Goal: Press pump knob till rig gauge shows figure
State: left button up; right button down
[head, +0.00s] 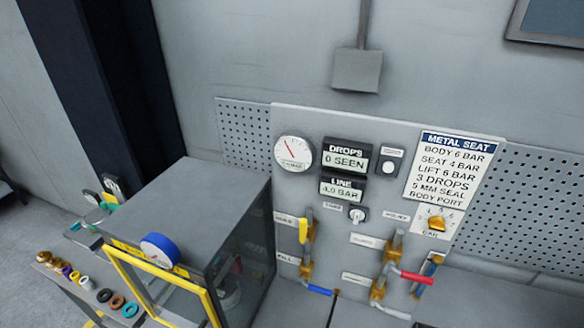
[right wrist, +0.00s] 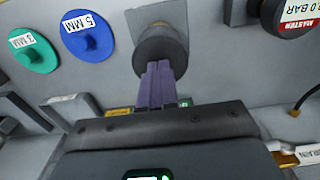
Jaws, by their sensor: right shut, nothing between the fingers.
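In the right wrist view, my right gripper (right wrist: 157,70) is shut, its purple fingers together with nothing between them. The fingertips are at the face of a dark round knob (right wrist: 160,42) on a pale square mount, which looks like the pump knob; I cannot tell whether they touch it. In the head view, the round rig gauge (head: 293,153) with a red needle is on the grey panel. The line display (head: 342,188) reads 4.0 BAR, and the drops display (head: 346,157) reads 0 SEEN. My left gripper is not in view.
A metal seat chart (head: 448,168) lists body 6 bar and seat 4 bar. Valves with yellow, blue and red (head: 417,278) handles stick out below. In the right wrist view, a blue 5 MM disc (right wrist: 88,36), a green 3 MM disc (right wrist: 33,50) and a master readout (right wrist: 299,14) are nearby.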

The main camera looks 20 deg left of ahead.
jog(key=shift+f+b, duration=0.5)
jog(key=shift+f, duration=0.3)
jog(key=shift+f+b, duration=0.6)
jog(key=shift+f, duration=0.4)
jog(key=shift+f+b, duration=0.7)
jog(key=shift+f, duration=0.3)
jog(key=shift+r, duration=0.15)
notch_tip(320, 180, up, 2)
jog(key=p, duration=0.3)
jog(key=shift+r, duration=0.1)
jog(key=shift+r+p, duration=0.85)
jog(key=shift+r, duration=1.25)
